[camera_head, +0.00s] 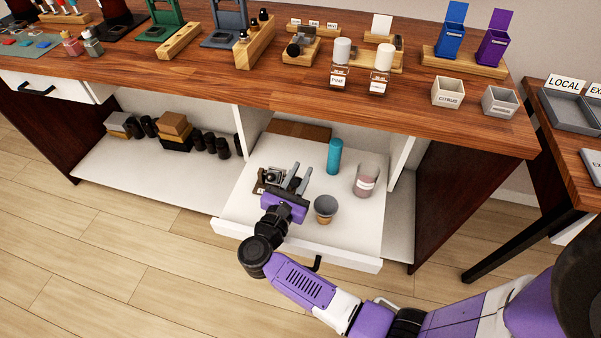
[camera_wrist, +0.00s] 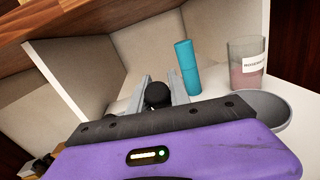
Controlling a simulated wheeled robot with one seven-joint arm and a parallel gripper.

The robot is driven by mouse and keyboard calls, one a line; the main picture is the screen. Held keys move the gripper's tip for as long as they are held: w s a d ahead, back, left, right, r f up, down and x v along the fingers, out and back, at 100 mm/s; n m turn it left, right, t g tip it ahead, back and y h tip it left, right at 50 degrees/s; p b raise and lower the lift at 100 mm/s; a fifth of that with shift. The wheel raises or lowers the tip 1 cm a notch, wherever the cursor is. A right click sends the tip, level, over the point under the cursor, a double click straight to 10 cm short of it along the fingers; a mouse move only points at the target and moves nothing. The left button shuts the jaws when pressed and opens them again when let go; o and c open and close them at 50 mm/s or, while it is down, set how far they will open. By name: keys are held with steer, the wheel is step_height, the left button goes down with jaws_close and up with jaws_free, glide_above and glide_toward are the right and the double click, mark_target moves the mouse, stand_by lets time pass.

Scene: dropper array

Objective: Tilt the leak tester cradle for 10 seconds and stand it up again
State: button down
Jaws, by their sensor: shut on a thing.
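In the drawer (camera_head: 235,222) stand a teal cylinder (camera_head: 334,156), a labelled glass beaker (camera_head: 367,180) and a grey cup (camera_head: 325,208), close to the right of my gripper. A shelf with dark bottles (camera_head: 210,143) is at the left. The counter (camera_head: 200,75) overhangs behind.

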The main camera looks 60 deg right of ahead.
stand_by(0.4)
steer(key=b, duration=0.2)
steer(key=shift+a+f+h+b, duration=0.15)
steer(key=shift+f+h+b, duration=0.15)
steer(key=shift+f+b, duration=0.1)
steer(key=shift+a+h+b, duration=0.15)
steer(key=shift+h+b, duration=0.15)
steer(key=shift+b, duration=0.6)
steer(key=shift+s+r+b, duration=0.1)
steer(key=shift+r+b, duration=0.05)
steer(key=shift+b, duration=0.15)
steer(key=shift+r, duration=0.1)
steer(key=c, duration=1.2)
jaws_free()
